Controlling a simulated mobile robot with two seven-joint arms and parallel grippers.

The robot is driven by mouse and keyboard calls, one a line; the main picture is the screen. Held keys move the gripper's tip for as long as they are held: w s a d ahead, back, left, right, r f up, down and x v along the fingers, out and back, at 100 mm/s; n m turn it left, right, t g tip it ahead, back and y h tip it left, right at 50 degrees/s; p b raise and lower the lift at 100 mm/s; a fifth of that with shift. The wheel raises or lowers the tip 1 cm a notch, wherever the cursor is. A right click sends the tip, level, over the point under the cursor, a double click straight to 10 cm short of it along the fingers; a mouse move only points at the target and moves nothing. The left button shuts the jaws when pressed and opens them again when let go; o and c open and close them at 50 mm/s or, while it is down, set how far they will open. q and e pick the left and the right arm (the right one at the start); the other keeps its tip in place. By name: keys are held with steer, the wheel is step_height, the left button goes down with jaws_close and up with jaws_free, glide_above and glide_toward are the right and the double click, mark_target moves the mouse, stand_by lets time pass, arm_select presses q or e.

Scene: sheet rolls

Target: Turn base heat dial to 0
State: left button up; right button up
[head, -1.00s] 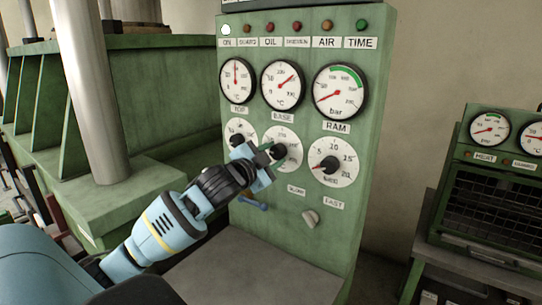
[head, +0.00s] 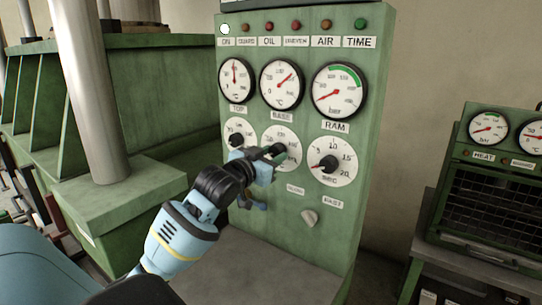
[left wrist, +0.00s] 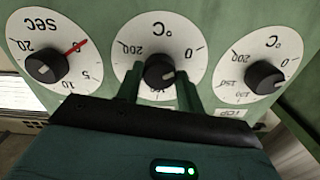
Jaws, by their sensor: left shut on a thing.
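The base heat dial is the middle of three white-faced dials on the green panel, with a black knob (left wrist: 160,74) at its centre. Its white face (head: 285,134) shows in the head view, partly covered by my gripper. My left gripper (head: 272,152) reaches in from the lower left. In the left wrist view, which shows the dials upside down, its two green fingers (left wrist: 161,88) stand on either side of the knob and are shut on it. The 0 is at the right of the face there. The lower numbers are hidden. My right gripper is out of view.
The seconds dial (head: 333,160) and the top heat dial (head: 238,132) flank it closely. Gauges, including the base gauge (head: 283,85), sit above. A pale knob (head: 310,217) is below. A grey shelf (head: 235,270) lies beneath my arm.

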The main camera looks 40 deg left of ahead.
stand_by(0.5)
arm_select(q)
steer(key=o, duration=1)
steer(key=shift+s, duration=0.1)
steer(key=shift+s+d, duration=0.25)
steer(key=shift+s, duration=1.65)
steer(key=shift+s+d, duration=0.2)
steer(key=shift+s, duration=1.7)
